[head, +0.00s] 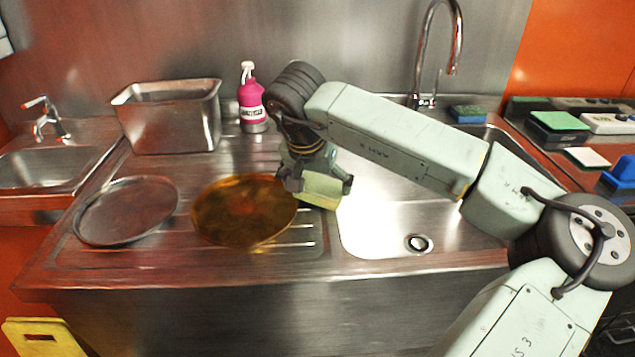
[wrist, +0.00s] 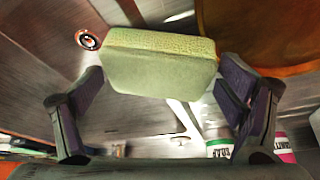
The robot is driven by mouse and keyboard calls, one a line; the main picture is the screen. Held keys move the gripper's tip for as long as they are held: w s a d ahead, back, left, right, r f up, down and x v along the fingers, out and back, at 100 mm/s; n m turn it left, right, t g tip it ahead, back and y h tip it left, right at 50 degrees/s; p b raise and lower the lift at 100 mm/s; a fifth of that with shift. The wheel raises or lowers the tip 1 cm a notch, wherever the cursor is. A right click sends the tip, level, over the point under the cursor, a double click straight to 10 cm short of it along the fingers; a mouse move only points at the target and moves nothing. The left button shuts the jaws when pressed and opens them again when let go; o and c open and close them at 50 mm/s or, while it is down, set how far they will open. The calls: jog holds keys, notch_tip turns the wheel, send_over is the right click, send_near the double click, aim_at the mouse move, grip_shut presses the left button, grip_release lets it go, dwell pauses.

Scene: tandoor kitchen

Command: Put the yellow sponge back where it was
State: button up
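The yellow sponge (head: 320,189) is a pale yellow-green block between the two fingers of my gripper (head: 318,182). In the wrist view the sponge (wrist: 160,65) spans the gap between the dark finger pads of my gripper (wrist: 160,88), which is shut on it. In the head view it shows at the left edge of the sink basin (head: 385,220), beside the amber round plate (head: 240,212). I cannot tell how high above the steel it is. The sink drain (wrist: 88,40) shows at upper left in the wrist view.
A dark metal round tray (head: 127,212) lies on the left drainboard. A steel tub (head: 170,125) and a pink soap bottle (head: 251,100) stand behind. A blue-green sponge (head: 467,114) sits near the tall faucet (head: 421,60). The sink basin floor looks clear.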

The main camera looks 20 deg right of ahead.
jog(key=shift+o, duration=0.8)
jog(key=shift+r+p, duration=0.65)
jog(key=shift+p, duration=0.05)
jog(key=b+v, duration=0.2)
jog(key=v, duration=0.9)
jog(key=shift+s+a+r, duration=0.15)
jog(key=shift+a+r, duration=0.05)
jog(key=shift+r, duration=0.1)
